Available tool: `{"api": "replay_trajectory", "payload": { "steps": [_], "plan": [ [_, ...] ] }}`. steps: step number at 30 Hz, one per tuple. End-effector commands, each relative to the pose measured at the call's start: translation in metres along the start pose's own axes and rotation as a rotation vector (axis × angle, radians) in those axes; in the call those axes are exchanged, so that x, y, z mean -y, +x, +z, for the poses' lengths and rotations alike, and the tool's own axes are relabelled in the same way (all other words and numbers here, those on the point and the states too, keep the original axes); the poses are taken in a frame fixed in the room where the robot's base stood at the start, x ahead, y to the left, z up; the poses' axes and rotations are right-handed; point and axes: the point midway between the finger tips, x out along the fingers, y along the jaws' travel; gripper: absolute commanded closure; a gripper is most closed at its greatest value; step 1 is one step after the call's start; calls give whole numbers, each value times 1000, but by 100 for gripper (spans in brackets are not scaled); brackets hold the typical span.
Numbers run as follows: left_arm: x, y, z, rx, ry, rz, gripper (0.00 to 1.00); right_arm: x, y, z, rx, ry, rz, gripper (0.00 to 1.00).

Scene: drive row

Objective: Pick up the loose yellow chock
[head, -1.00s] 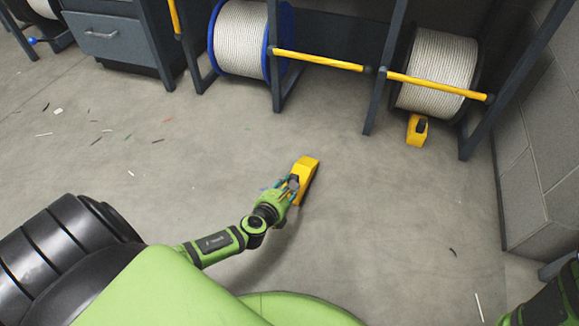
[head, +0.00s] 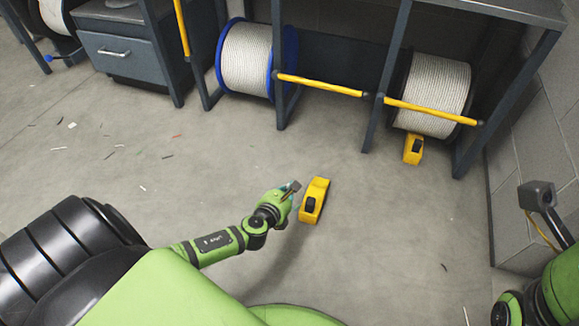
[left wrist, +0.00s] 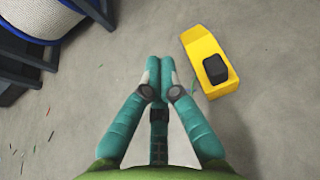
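The loose yellow chock (head: 315,199) lies on the open concrete floor and has a black block on one end. It also shows in the left wrist view (left wrist: 211,60), up and right of the fingers. My left gripper (head: 293,187) is just left of the chock in the head view, apart from it in the picture. In the left wrist view its teal fingers (left wrist: 160,68) are together at the tips with nothing seen between them. My right gripper is out of view; only part of the right arm shows at lower right.
A second yellow chock (head: 413,149) sits against the right rope reel (head: 434,85). A blue-flanged reel (head: 246,60) stands in the rack with yellow bars (head: 320,86). A dark post-like fixture (head: 537,196) stands at right. Small scraps litter the left floor.

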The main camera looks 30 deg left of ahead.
Motion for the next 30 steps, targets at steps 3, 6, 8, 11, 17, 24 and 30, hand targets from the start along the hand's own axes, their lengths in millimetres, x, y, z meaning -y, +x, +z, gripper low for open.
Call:
{"api": "replay_trajectory", "payload": {
  "steps": [3, 6, 8, 11, 17, 24, 30],
  "plan": [
    [0, 0, 0, 1, 0, 0, 100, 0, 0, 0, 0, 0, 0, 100],
    [0, 0, 0, 1, 0, 0, 86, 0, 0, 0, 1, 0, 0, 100],
    [0, 0, 0, 1, 0, 0, 62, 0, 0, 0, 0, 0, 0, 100],
    [0, 0, 1, 2, 0, 0, 22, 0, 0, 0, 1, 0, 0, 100],
    [0, 0, 1, 2, 0, 0, 20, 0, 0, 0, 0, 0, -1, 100],
    [0, -4, 0, 2, 0, -1, 20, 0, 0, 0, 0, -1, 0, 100],
    [0, -32, -1, -1, 0, -2, 20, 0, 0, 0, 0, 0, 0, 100]
  ]
}}
